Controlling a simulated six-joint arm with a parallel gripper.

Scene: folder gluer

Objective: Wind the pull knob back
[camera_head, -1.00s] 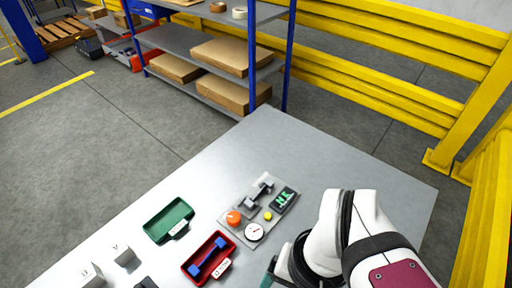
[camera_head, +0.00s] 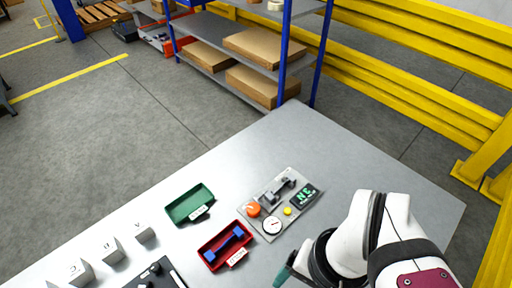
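A small grey panel (camera_head: 266,202) lies on the table, in the middle of the head view. It carries a round orange knob (camera_head: 253,209) at its left corner, a small yellow knob or button (camera_head: 287,211), a white dial (camera_head: 272,225), a dark display with green characters (camera_head: 305,195) and a grey bar-shaped fixture (camera_head: 281,190). I cannot tell which one is the pull knob. My gripper (camera_head: 283,274) shows only as a teal tip at the lower edge, in front of the panel and apart from it. Its fingers are mostly hidden by the frame edge and my arm.
A green tray (camera_head: 178,217) and a red tray (camera_head: 216,266) holding a blue dumbbell-shaped part (camera_head: 224,244) stand left of the panel. Lettered grey blocks (camera_head: 111,250) and a black board (camera_head: 165,281) lie farther left. The table's far right (camera_head: 350,150) is clear.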

